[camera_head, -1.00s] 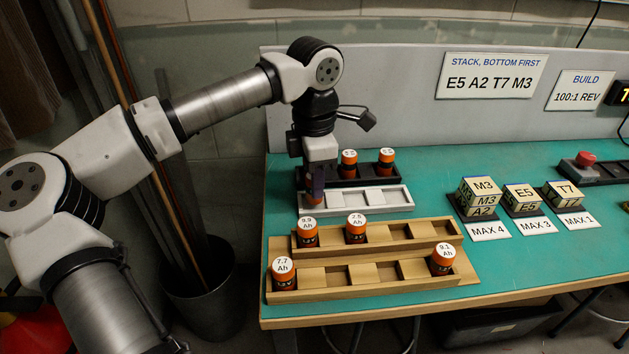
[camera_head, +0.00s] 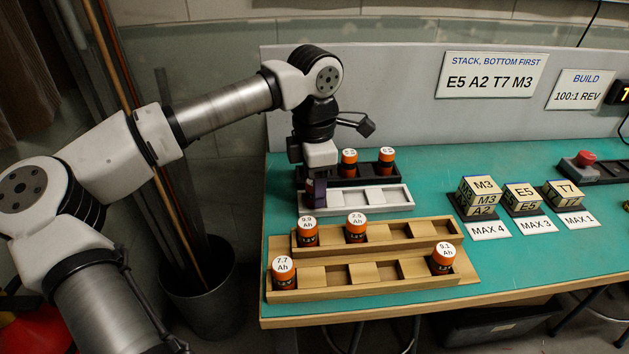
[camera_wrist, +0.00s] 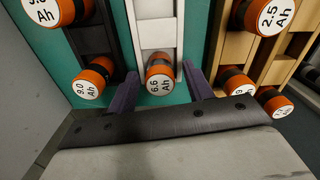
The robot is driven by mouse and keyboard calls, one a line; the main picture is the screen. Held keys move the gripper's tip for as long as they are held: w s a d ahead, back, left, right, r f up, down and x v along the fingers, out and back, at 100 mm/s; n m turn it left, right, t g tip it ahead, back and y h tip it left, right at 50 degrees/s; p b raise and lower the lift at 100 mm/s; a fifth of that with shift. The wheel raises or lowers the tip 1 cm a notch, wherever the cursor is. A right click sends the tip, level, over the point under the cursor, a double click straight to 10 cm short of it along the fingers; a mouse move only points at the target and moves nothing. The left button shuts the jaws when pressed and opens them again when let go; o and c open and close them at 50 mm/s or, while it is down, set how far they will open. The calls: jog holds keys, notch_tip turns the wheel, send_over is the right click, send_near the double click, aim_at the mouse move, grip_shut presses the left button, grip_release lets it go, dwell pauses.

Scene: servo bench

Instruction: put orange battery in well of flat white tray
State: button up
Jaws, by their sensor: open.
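An orange battery with a white top marked 6.6 Ah (camera_wrist: 160,78) stands at the near end of the flat white tray (camera_wrist: 155,32) in the wrist view, apparently in its end well. My gripper (camera_wrist: 162,90) is open, with one purple finger on each side of this battery and a gap on both sides. In the head view my gripper (camera_head: 315,190) is low over the left end of the white tray (camera_head: 345,211). It hides the battery there. The other white tray wells look empty.
A black tray (camera_wrist: 103,35) with several orange batteries stands close beside the white tray. A stepped wooden rack (camera_head: 330,292) in front holds several more batteries. Marked blocks (camera_head: 480,197) stand to the right. A grey panel (camera_head: 400,105) rises behind.

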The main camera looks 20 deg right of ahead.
notch_tip(320, 180, up, 12)
dwell(0.4)
